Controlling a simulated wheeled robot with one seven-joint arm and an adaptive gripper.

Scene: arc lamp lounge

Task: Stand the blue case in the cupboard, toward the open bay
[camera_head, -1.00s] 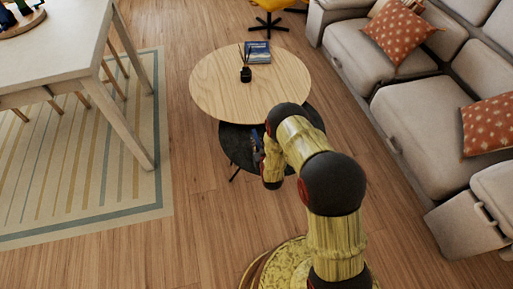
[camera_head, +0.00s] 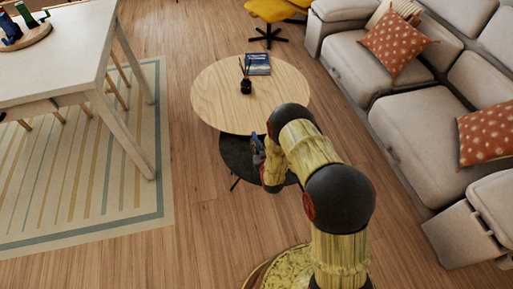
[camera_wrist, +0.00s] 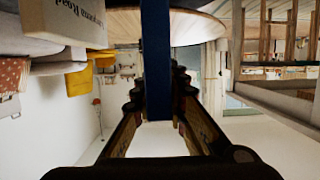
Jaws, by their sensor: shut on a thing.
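My gripper (camera_wrist: 158,110) is shut on the blue case (camera_wrist: 157,60). In the wrist view the case shows edge-on as a narrow dark blue upright strip between the fingers, running up out of the picture. In the head view my arm hides most of the gripper; a small bluish piece (camera_head: 257,148), probably the case, shows beside the arm's end, over the low dark table. No cupboard or open bay can be made out in either view.
A round wooden table (camera_head: 225,100) bears a blue book (camera_head: 257,64) and a black reed diffuser (camera_head: 246,86). A lower dark round table (camera_head: 236,160) stands before it. A beige sofa (camera_head: 420,120) is right, a white table (camera_head: 60,60) left.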

